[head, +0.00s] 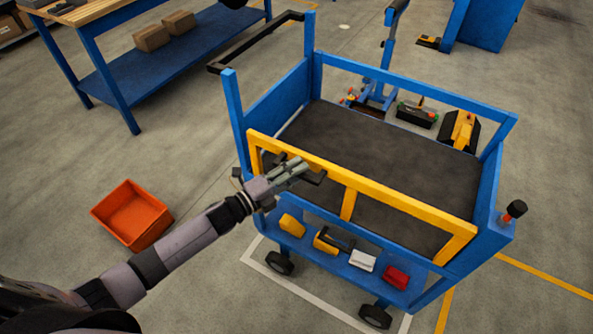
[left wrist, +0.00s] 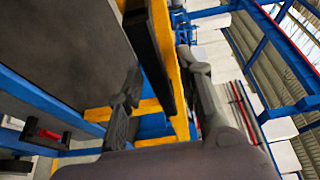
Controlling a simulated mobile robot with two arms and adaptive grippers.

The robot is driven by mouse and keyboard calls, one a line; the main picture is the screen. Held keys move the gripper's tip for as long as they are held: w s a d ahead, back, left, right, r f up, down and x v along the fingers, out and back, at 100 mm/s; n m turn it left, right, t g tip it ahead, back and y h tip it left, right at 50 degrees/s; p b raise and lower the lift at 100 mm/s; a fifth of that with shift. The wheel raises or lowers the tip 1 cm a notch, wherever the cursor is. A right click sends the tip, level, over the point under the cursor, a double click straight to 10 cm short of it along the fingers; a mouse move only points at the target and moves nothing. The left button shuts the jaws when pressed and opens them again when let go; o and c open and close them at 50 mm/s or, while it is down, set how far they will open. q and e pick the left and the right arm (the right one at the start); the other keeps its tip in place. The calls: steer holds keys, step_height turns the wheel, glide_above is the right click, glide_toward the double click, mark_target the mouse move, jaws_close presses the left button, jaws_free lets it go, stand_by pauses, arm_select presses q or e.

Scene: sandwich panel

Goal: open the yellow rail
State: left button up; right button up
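The yellow rail (head: 372,187) is a frame along the near side of a blue cart (head: 236,110). It stands upright and closed across that side, with a post in its middle. A dark handle bar (left wrist: 150,55) runs along the rail, which also shows in the left wrist view (left wrist: 172,70). My left gripper (head: 303,170) is at the rail's top bar, left of its middle. In the left wrist view its two fingers (left wrist: 165,85) are apart, with the handle and rail seen between them. Whether the fingers touch either is unclear. My right gripper is not in view.
The cart's dark deck (head: 380,150) is empty. Its lower shelf (head: 330,262) holds several small yellow, white and red items. An orange bin (head: 133,214) sits on the floor at left. A blue workbench (head: 160,75) stands behind. Floor in front of the cart is mostly clear.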

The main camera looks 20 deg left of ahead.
arm_select(q)
steer(key=shift+w+d, duration=0.1)
steer(key=shift+w, duration=0.05)
jaws_close()
stand_by(0.4)
stand_by(0.5)
